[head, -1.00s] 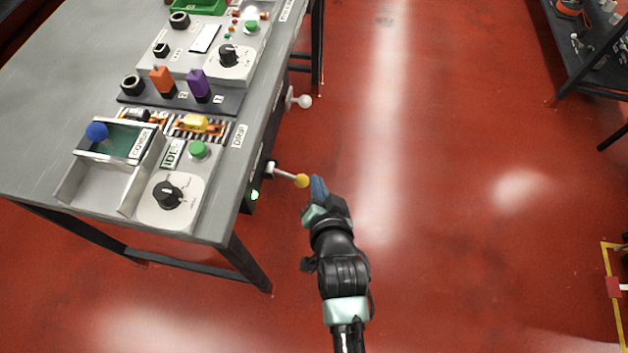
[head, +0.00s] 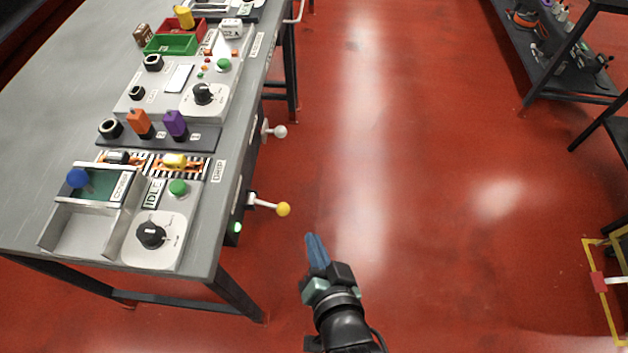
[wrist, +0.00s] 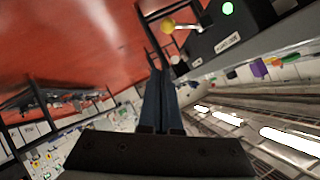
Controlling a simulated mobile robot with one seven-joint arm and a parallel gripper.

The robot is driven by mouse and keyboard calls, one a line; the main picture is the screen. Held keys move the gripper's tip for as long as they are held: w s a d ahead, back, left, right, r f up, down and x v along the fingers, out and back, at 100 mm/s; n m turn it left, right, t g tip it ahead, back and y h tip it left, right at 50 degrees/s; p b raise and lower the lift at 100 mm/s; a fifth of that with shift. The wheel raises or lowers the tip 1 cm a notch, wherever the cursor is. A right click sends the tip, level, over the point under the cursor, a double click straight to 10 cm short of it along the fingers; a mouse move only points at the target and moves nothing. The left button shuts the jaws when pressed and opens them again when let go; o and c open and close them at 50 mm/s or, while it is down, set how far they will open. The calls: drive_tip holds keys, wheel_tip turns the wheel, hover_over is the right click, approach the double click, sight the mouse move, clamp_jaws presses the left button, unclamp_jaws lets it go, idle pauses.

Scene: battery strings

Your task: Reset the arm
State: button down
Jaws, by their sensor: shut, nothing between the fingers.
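My gripper (head: 316,250) is in the lower middle of the head view, over the red floor and to the right of the workbench. Its blue fingers are together with nothing between them. In the wrist view the fingers (wrist: 161,100) also lie side by side, pointing up the picture. The nearest thing is a lever with a yellow ball (head: 283,209) on the bench's side, up and left of the fingertips and apart from them. The yellow ball also shows in the wrist view (wrist: 168,26).
The grey workbench (head: 50,140) fills the left, with dials, a blue knob (head: 78,178), and orange and purple plugs. A white-ball lever (head: 280,131) sticks out farther back. A dark shelf (head: 540,70) stands at upper right. The red floor between is clear.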

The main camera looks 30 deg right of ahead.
drive_tip(key=w+a+r+n+t+p, duration=0.2)
drive_tip(key=w+r, duration=0.3)
drive_tip(key=r, duration=0.7)
drive_tip(key=w+a+r+n+t+p, duration=0.1)
drive_tip(key=w+r+t, duration=0.25)
drive_tip(key=r, duration=0.75)
drive_tip(key=w+a+r+n+t+p, duration=0.2)
drive_tip(key=w+r, duration=0.3)
drive_tip(key=r, duration=0.7)
drive_tip(key=s+a+r+n+t+y+p, duration=0.1)
drive_tip(key=s+a+r+t, duration=0.1)
drive_tip(key=r, duration=0.9)
drive_tip(key=s+a+r+n+t+y+p, duration=0.1)
drive_tip(key=s+a+r+n+t, duration=0.1)
drive_tip(key=r, duration=0.9)
drive_tip(key=s+a+r+n+t+y+p, duration=0.1)
drive_tip(key=s+a+r+n+t, duration=0.1)
drive_tip(key=r, duration=0.9)
drive_tip(key=shift+s+a+t+p, duration=0.4)
drive_tip(key=shift+s+a+t, duration=0.45)
drive_tip(key=shift+s, duration=0.4)
drive_tip(key=shift+d+r, duration=0.1)
